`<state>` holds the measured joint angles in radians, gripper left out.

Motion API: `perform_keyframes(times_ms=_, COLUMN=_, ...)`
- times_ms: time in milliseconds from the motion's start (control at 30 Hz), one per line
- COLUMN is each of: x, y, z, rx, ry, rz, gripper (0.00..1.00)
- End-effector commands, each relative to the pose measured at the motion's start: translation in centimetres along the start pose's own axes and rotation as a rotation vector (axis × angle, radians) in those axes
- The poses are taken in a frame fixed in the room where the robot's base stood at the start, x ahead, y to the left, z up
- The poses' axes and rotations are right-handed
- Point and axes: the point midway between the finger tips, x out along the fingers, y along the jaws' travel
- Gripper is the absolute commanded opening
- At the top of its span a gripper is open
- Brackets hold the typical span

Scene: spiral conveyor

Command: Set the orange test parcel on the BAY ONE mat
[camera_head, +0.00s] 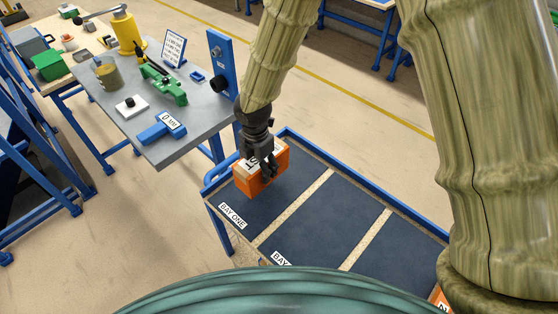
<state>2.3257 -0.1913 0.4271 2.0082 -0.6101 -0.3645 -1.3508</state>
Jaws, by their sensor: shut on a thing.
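The orange test parcel (273,170), a box with a pale label band and dark lettering, is in the middle of the head view. My gripper (267,168) is shut on it from above, its dark fingers over the near side and top. The parcel is over the far left part of the BAY ONE mat (249,208), a dark blue panel with a white BAY ONE label (233,216) at its near left edge. I cannot tell whether the parcel's underside touches the mat.
Pale strips (298,205) divide the blue-rimmed table into bays; the middle bay (318,232) looks clear. Another orange item (438,298) shows partly at lower right. A grey bench (190,105) with tools and a blue upright plate (221,62) stands close behind and left.

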Motion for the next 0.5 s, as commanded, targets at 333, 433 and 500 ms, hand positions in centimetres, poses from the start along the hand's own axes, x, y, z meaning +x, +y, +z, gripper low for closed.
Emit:
perform_keyframes(times_ms=333, x=0.9, y=-0.9, z=5.2, rx=0.002, ry=0.006, rz=-0.005, gripper=0.39)
perform_keyframes(times_ms=433, x=0.8, y=-1.2, z=5.4, rx=0.002, ry=0.003, rz=-0.003, gripper=0.39)
perform_keyframes(times_ms=500, x=0.8, y=-1.3, z=5.6, rx=0.002, ry=0.003, rz=-0.002, gripper=0.39)
